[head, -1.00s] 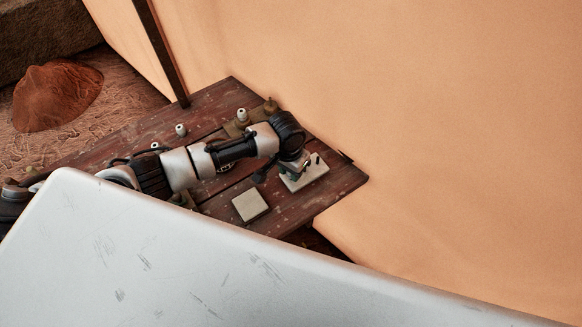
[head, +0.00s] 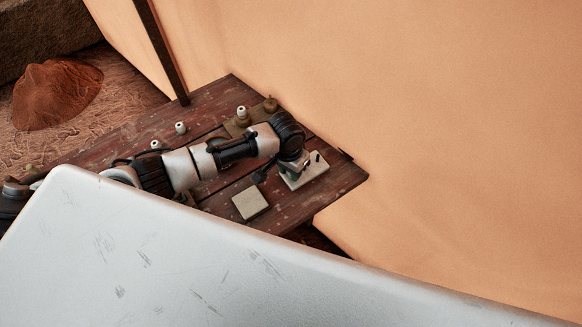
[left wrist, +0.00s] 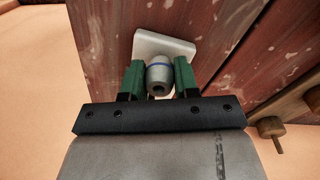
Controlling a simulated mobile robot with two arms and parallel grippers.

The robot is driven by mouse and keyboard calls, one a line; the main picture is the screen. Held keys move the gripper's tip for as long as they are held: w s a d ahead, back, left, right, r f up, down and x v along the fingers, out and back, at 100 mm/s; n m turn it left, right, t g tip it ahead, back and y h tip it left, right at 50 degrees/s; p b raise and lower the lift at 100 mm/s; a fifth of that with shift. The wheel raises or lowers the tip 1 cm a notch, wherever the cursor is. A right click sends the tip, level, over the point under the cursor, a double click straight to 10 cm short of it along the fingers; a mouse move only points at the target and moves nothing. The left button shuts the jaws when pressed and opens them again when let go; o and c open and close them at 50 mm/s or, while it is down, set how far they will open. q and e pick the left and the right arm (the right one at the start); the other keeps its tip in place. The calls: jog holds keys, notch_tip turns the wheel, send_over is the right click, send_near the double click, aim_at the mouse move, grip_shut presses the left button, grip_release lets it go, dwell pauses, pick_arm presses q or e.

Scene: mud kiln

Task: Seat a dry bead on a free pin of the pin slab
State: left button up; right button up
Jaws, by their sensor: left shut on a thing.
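A pale bead with a blue band (left wrist: 159,78) sits between the green fingers of my left gripper (left wrist: 158,80), which is shut on it. A dark hole shows in the bead's end facing the camera. Behind the bead in the left wrist view is a pale slab (left wrist: 166,44); its pins do not show there. In the head view my left gripper is over the pin slab (head: 319,168) near the table's right end, and the wrist hides part of the slab. One dark pin (head: 315,156) shows on it. The gap between bead and slab cannot be judged. My right gripper is out of view.
Other pale beads stand on the dark wooden table, one at the back (head: 180,129) and one on a brown block (head: 242,112). A pale square tile (head: 250,203) lies in front of my arm. A tan wall rises close behind the table.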

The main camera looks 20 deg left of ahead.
pick_arm(q)
jog(key=shift+f, duration=0.4)
dwell(0.5)
jog(key=o, duration=0.8)
jog(key=shift+r, duration=0.1)
notch_tip(320, 180, up, 8)
jog(key=p, duration=0.8)
jog(key=shift+f, duration=0.35)
